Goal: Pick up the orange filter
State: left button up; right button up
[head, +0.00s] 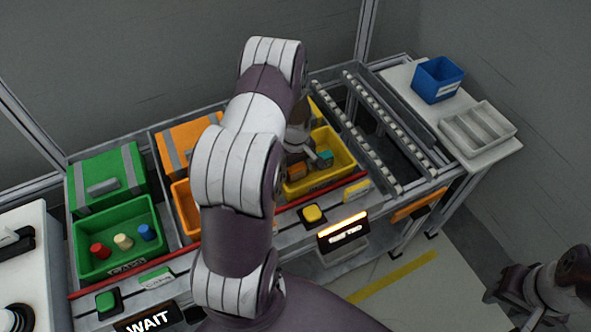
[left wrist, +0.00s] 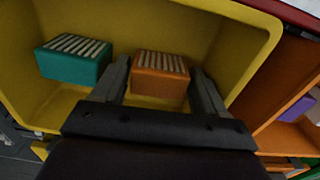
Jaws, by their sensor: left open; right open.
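The orange filter (left wrist: 160,68), a small block with a ribbed pale top, is in the yellow bin (left wrist: 195,18). In the head view the orange filter (head: 297,171) is in the near left part of the bin. My left gripper (left wrist: 160,80) is open and reaches down into the bin, with one finger on each side of the orange filter. I cannot tell whether the fingers touch it. A teal filter (left wrist: 75,58) lies to the left in the left wrist view. My right gripper (head: 500,290) is open and empty, low at the right, away from the bins.
A green bin (head: 118,258) holds several coloured caps. An orange bin (head: 183,205) is partly hidden by my left arm. Rails (head: 385,130) run right of the yellow bin. A blue box (head: 438,80) and a grey tray (head: 478,130) stand on the right table.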

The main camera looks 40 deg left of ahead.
pick_arm(q)
jog(key=c, duration=0.7)
